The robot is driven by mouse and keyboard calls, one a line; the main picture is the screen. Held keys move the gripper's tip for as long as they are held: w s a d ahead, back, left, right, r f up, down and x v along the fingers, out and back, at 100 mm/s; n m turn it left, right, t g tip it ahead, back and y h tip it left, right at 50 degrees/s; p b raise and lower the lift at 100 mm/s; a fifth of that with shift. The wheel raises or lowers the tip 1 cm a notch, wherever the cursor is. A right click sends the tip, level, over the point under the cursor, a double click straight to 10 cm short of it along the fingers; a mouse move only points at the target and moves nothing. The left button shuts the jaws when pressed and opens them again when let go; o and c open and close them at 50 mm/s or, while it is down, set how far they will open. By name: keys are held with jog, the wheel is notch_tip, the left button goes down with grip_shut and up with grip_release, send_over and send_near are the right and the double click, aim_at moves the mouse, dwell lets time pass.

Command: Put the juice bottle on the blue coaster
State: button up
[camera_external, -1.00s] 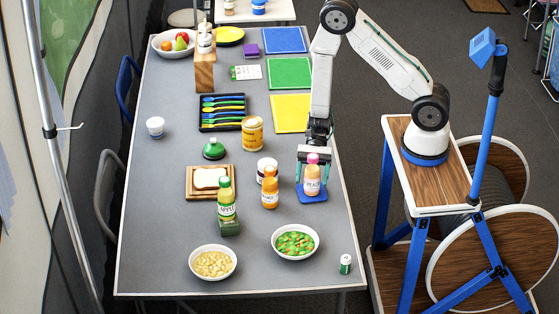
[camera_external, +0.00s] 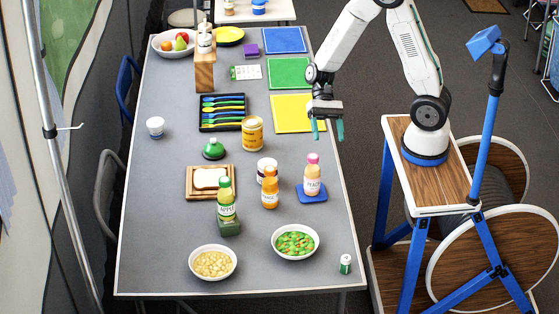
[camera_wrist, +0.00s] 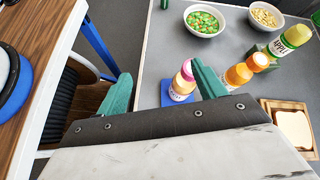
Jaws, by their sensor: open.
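A peach juice bottle (camera_external: 312,178) with a pink cap stands upright on the blue coaster (camera_external: 312,197) near the table's right edge. In the wrist view the bottle (camera_wrist: 182,82) also stands on the coaster (camera_wrist: 166,94), its right side close to the finger in the picture. My gripper (camera_external: 327,129) is open and empty, raised above the table's right edge behind the bottle and apart from it. An orange-capped juice bottle (camera_external: 270,190) stands left of the coaster. A green-capped apple juice bottle (camera_external: 226,200) stands on a green block further left.
A bowl of peas and carrots (camera_external: 295,241) stands in front of the coaster. A white-lidded jar (camera_external: 266,168) and a yellow can (camera_external: 252,134) stand behind the orange bottle. A small green can (camera_external: 346,264) stands near the front right corner. The table's right edge is close to the coaster.

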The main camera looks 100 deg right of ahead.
jog(key=s+r+n+t+h, duration=0.2)
jog(key=s+r+n+h, duration=0.9)
jog(key=s+r+n, duration=0.3)
notch_tip(320, 180, up, 3)
jog(key=shift+s+f, duration=0.15)
jog(key=shift+s, duration=0.65)
